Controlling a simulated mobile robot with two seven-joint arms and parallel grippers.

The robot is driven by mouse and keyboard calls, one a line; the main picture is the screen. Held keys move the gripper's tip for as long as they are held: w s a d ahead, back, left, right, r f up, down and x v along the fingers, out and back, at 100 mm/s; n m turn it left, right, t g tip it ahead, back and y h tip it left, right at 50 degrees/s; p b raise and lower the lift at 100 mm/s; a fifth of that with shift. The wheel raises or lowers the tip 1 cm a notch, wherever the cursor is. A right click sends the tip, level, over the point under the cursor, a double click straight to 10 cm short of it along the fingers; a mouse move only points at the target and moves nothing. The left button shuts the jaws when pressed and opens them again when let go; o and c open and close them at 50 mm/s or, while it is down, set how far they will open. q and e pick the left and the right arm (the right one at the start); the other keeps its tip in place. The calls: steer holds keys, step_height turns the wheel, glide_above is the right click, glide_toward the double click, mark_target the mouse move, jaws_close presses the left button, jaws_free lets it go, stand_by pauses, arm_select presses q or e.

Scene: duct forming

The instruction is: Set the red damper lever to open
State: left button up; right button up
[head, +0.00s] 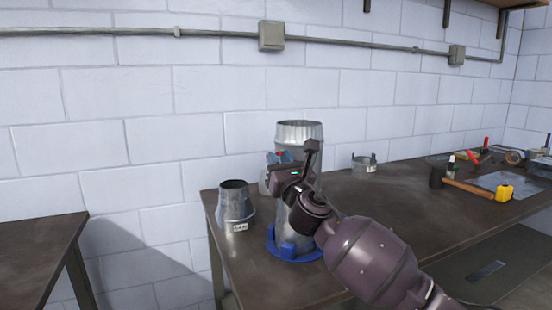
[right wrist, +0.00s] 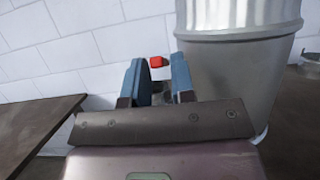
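The metal duct (head: 299,133) stands upright in a blue round base (head: 287,250) near the table's front edge; it also fills the right side of the right wrist view (right wrist: 238,60). The red damper lever (right wrist: 156,61) shows as a small red block beside the duct, at the far end of the gap between my right gripper's fingertips. My right gripper (right wrist: 155,75) is open, its two blue fingers apart, and no contact with the lever is visible. In the head view this gripper (head: 279,157) and its arm cover much of the duct. My left gripper is not in view.
A short metal duct piece (head: 235,203) stands left of the duct. A small metal collar (head: 364,163) lies behind it on the right. A hammer (head: 458,183), a yellow tape measure (head: 504,192) and other tools lie farther right. The dark table (head: 385,205) is clear in its middle.

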steer(key=shift+x, duration=1.15)
jaws_close()
